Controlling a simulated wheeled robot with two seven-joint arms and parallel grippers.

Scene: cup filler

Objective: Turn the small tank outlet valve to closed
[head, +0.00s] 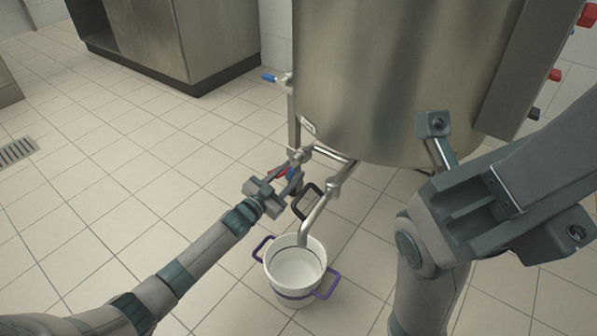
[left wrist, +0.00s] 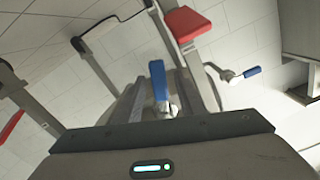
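The large steel tank (head: 395,70) stands at the top centre of the head view, with pipes and valves at its lower left. My left gripper (head: 283,184) is at these valves, by a red handle (head: 277,172) and a small blue handle (head: 291,172). In the left wrist view a blue handle (left wrist: 158,80) stands between the spread fingers, with a gap visible beside it. I cannot tell whether a finger touches it. A red handle (left wrist: 187,24) lies beyond the fingertips. My right gripper (head: 437,126) is at the right, partly hidden by its arm; its opening is unclear.
A white pot (head: 296,268) with purple handles stands on the tiled floor under the bent spout (head: 316,217). A black handle (head: 307,202) is close to my left gripper. Another blue-handled valve (head: 269,77) is on the tank's left.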

